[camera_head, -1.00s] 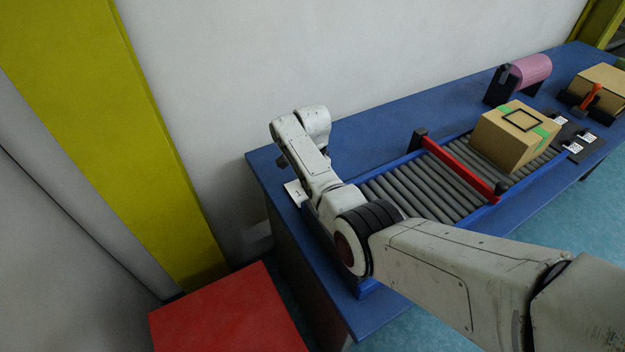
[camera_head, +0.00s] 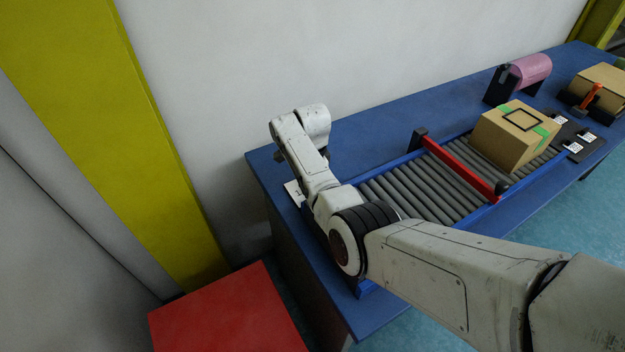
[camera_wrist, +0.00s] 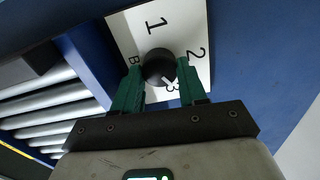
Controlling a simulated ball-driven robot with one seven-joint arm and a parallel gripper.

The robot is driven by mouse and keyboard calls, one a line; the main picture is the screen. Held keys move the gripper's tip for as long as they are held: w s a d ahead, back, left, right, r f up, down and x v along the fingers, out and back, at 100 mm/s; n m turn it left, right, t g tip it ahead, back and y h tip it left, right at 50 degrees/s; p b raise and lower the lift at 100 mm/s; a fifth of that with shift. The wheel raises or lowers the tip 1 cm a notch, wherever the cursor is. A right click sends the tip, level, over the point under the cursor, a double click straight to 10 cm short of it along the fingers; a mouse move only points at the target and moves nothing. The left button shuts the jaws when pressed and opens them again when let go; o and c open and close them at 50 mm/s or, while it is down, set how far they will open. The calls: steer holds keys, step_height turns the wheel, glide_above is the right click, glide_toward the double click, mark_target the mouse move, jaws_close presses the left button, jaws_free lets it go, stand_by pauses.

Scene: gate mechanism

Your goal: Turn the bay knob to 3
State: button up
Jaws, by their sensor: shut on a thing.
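The bay knob (camera_wrist: 158,65) is a dark round knob on a white plate (camera_wrist: 190,20) in the wrist view. The plate carries the marks 1, 2, 3 and a B label; the 3 is just below the knob. My gripper (camera_wrist: 160,80) has green fingers, one on each side of the knob, and is shut on it. Which number the knob points to cannot be told. In the head view a corner of the white plate (camera_head: 292,190) shows beside my arm; the knob and my fingers are hidden there.
The roller conveyor (camera_head: 400,190) with a red gate bar (camera_head: 460,168) lies beside the plate on the blue table (camera_head: 375,128). A cardboard box (camera_head: 505,143) sits on the rollers behind the bar. A red block (camera_head: 230,315) stands by the table's left end.

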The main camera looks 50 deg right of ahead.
steer(key=o, duration=1.1)
steer(key=shift+c, duration=0.2)
steer(key=shift+r, duration=0.2)
step_height(320, 180, up, 11)
steer(key=b, duration=0.1)
steer(key=shift+f, duration=0.2)
